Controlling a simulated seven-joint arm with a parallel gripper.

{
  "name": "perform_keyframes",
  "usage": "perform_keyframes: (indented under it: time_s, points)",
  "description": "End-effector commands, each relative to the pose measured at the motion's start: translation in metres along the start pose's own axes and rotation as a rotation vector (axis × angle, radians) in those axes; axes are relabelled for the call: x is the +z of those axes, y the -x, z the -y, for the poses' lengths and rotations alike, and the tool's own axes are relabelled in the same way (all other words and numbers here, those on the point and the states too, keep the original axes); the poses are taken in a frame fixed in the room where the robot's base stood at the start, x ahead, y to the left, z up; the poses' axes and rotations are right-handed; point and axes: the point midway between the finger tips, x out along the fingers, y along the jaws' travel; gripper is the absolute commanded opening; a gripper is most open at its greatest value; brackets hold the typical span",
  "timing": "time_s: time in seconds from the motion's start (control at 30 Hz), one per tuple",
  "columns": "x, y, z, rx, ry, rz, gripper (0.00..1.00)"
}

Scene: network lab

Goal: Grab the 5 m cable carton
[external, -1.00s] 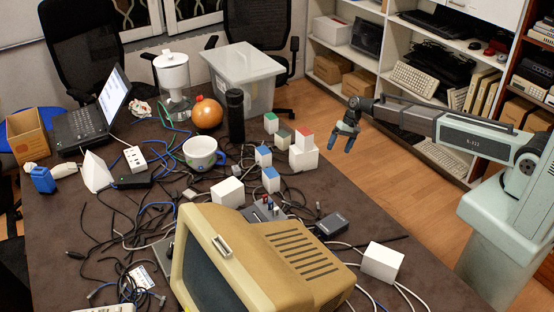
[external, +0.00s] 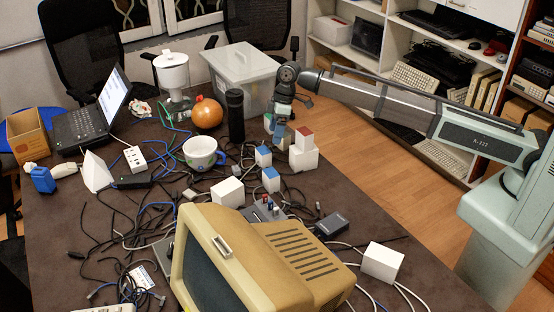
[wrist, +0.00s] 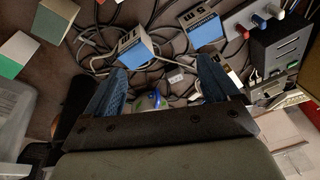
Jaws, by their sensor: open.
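Two have blue tops, one farther back (external: 263,156) and one nearer (external: 271,179). A green carton (wrist: 20,50) and a grey-green one (wrist: 55,20) are at upper left there. My gripper (external: 275,127) is open and empty above the group, partly hiding the green ones.
Loose cables cover the table around the cartons. A dark bottle (external: 235,115) and a clear lidded bin (external: 243,75) stand close behind my gripper.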

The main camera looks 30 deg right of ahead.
Motion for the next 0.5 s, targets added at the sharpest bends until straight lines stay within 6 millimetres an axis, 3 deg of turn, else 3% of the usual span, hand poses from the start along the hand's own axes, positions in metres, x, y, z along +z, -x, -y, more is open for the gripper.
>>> perform_keyframes:
  time_s: [0.03,0.2,0.33,0.5]
  points:
    - [-0.004,-0.001,0.021,0.009,0.077,0.019,0.88]
    - [-0.009,-0.003,0.062,0.033,0.281,0.072,0.88]
    - [-0.01,-0.004,0.078,0.041,0.359,0.092,0.88]
    - [-0.009,-0.017,0.081,0.043,0.381,0.101,0.88]
